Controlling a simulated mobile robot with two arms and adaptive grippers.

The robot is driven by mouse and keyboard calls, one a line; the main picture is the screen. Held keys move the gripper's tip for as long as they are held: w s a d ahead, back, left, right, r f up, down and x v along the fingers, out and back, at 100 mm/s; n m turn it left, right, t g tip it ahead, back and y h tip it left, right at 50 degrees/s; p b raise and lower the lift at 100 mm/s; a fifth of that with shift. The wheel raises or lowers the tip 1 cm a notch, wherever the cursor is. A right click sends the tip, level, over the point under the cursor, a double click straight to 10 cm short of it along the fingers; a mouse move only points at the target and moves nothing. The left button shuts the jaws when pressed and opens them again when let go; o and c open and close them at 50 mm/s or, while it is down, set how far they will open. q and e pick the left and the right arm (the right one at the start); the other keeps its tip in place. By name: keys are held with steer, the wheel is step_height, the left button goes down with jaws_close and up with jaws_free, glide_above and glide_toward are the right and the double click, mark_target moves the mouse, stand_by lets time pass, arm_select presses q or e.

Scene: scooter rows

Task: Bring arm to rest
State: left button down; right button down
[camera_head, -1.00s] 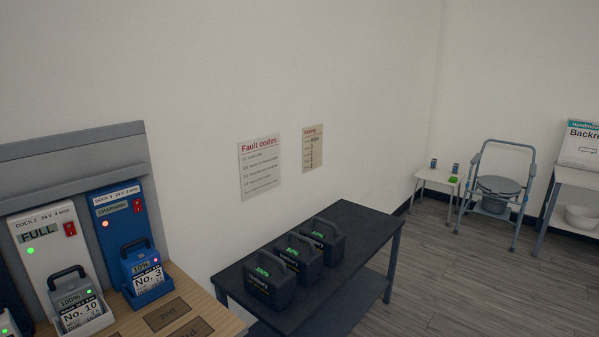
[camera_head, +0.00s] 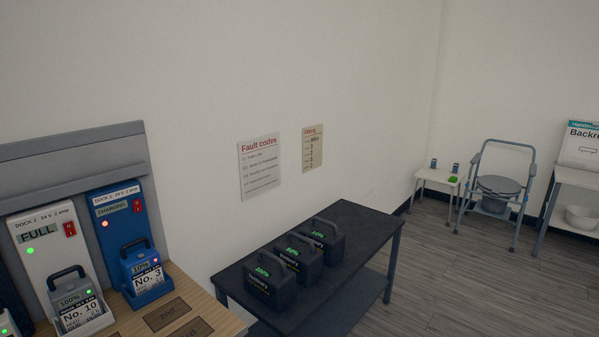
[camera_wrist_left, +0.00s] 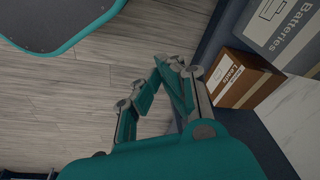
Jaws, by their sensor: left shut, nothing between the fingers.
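My left gripper (camera_wrist_left: 169,68) shows in the left wrist view as teal and grey jointed fingers whose tips come together. It is shut and empty, with the wood-look floor beyond it. Neither of my arms shows in the head view, and my right gripper is out of sight.
In the left wrist view, a brown box (camera_wrist_left: 238,78) and a grey box marked Batteries (camera_wrist_left: 288,30) stand at right; a teal-edged dark panel (camera_wrist_left: 55,25) is upper left. The head view shows charging docks (camera_head: 124,212), a dark bench (camera_head: 348,218) with three battery packs, and a commode chair (camera_head: 498,187).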

arm_select(q)
steer(key=s+a+f+g, duration=0.1)
steer(key=s+a+f, duration=0.2)
steer(key=s+f, duration=1.4)
steer(key=shift+f, duration=0.15)
steer(key=shift+s, duration=0.1)
